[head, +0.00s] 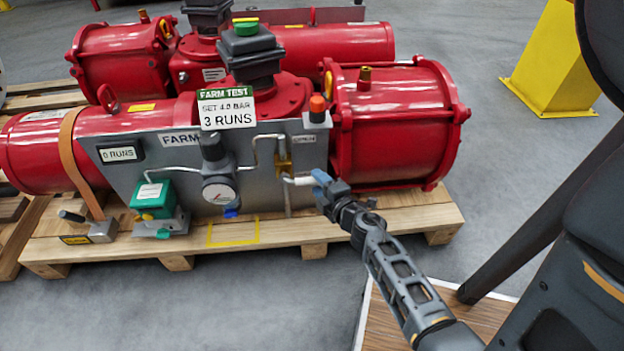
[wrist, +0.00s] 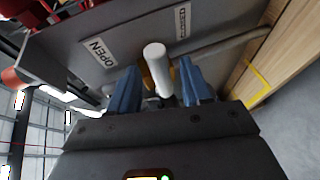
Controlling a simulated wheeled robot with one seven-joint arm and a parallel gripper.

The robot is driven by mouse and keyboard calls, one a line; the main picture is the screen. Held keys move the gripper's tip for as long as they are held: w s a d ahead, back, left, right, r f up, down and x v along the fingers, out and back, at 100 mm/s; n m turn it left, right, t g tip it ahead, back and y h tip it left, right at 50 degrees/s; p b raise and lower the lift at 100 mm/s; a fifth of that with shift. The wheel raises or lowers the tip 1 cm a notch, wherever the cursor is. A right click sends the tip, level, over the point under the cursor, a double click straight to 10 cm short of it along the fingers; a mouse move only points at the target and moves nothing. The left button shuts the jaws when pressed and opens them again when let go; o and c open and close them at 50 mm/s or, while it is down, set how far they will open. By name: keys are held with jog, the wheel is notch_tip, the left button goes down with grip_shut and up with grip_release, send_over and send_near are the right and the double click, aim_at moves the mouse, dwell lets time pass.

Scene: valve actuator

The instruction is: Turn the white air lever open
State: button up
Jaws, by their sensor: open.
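The white air lever (wrist: 156,58) shows in the wrist view as a white rod with a rounded end. It lies between the two blue fingers of my gripper (wrist: 160,88), with a gap visible on at least the left side. In the head view the white lever (head: 298,181) points right from the brass valve (head: 283,165) on the grey panel (head: 262,150). My gripper (head: 322,180) is at the lever's right end, open. Its fingers hide the lever's tip in the head view. An OPEN label (wrist: 98,52) is on the panel beside the lever.
Red actuator cylinders (head: 395,125) stand behind the panel on a wooden pallet (head: 390,218). A pressure gauge (head: 219,190), a green box (head: 153,199) and an orange-topped button (head: 317,108) are nearby. Thin pipes run along the panel close to the lever. A yellow post (head: 555,60) stands back right.

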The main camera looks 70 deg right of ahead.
jog(key=shift+x, duration=2.15)
grip_shut()
